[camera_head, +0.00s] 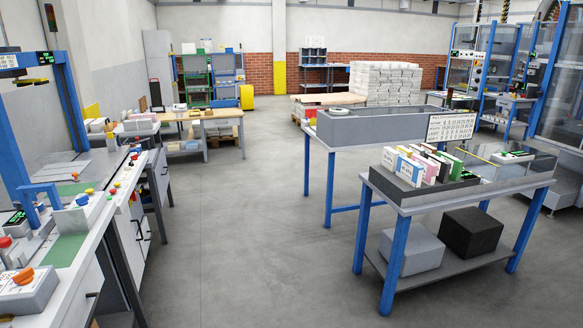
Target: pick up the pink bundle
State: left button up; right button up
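The pink bundle (409,172) stands upright in a row of several bundles in a dark tray (391,184) on the blue-legged table to the right. Its front face carries dark print. White, blue, green and yellow bundles stand close around it, and part of it is hidden by them. Neither of my grippers shows in the head view.
The blue-legged table (411,208) has a grey box (412,252) and a black box (470,232) on its lower shelf. A grey trough (365,127) stands behind it. A long workbench (125,182) lines the left. The floor (245,235) between is clear.

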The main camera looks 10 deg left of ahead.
aim_at(149, 115)
jog(key=i+j+u, duration=0.2)
jog(key=i+u, duration=0.25)
jog(key=i, duration=0.6)
jog(key=i+l+u, duration=0.2)
jog(key=i+u, duration=0.2)
jog(key=i, duration=3.05)
